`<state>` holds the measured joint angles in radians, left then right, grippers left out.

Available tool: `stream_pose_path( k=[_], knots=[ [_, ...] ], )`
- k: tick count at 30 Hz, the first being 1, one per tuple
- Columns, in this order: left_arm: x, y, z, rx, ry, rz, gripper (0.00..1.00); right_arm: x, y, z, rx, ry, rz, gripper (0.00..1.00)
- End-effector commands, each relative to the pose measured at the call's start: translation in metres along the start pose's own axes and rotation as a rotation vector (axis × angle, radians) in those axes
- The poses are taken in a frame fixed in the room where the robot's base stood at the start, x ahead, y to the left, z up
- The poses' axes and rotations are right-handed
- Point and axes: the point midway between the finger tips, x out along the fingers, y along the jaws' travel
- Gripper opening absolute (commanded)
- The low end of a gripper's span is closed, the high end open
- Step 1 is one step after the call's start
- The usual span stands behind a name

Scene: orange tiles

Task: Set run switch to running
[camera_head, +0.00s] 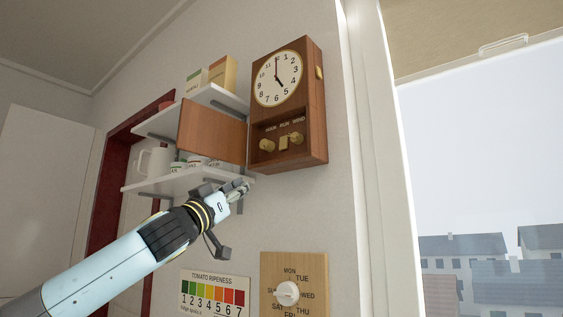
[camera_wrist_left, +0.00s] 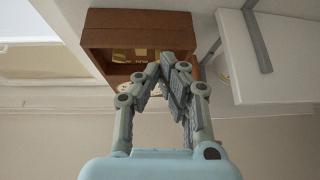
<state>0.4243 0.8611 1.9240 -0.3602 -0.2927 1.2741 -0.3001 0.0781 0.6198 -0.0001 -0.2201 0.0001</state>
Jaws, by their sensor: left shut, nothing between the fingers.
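The wooden wall clock (camera_head: 315,100) has a white dial and a lower panel labelled HOUR, RUN and WIND. The run switch (camera_head: 283,143) is a small pale block under the RUN label, between two brass knobs. Whether it is set to running cannot be told. My left gripper (camera_head: 243,184) is shut and empty, below and left of the panel, apart from the switch. In the left wrist view, the shut fingers (camera_wrist_left: 168,62) overlap the clock's case (camera_wrist_left: 135,22), which appears upside down; they partly hide the panel. My right gripper is not in view.
White shelves (camera_head: 163,187) with a mug (camera_head: 152,160), jars and boxes are left of the clock, close to my left gripper. A wooden day dial (camera_head: 270,270) and a tomato ripeness chart (camera_head: 242,284) hang below. A window frame (camera_head: 372,170) is to the right.

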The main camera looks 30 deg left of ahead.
Motion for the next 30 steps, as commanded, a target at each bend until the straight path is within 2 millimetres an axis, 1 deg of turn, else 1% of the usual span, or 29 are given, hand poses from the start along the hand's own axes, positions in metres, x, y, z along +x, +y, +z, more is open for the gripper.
stream_pose_path(
  k=[1, 3, 6, 7, 10, 20, 23, 25, 30],
  knots=[
    [0.004, 0.009, -0.026, 0.011, 0.037, 0.023, 0.0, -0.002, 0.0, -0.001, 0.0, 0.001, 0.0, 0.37],
    [0.006, 0.018, -0.051, 0.017, 0.076, 0.047, 0.0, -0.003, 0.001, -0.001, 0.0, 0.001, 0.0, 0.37],
    [0.007, 0.027, -0.072, 0.024, 0.109, 0.069, 0.0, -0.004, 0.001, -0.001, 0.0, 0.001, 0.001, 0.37],
    [0.007, 0.029, -0.075, 0.025, 0.114, 0.073, 0.0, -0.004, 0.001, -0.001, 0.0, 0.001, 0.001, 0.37],
    [0.007, 0.031, -0.08, 0.025, 0.121, 0.078, 0.0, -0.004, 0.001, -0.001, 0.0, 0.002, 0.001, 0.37],
    [0.009, 0.03, -0.08, 0.025, 0.12, 0.076, 0.0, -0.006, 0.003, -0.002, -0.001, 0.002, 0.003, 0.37],
    [0.014, 0.03, -0.082, 0.024, 0.119, 0.074, 0.0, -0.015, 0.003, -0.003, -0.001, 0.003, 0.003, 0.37],
    [0.021, 0.03, -0.084, 0.022, 0.12, 0.074, 0.0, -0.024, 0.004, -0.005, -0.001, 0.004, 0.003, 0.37],
    [0.04, 0.032, -0.089, 0.02, 0.12, 0.074, 0.0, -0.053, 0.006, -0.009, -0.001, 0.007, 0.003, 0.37]
  ],
)
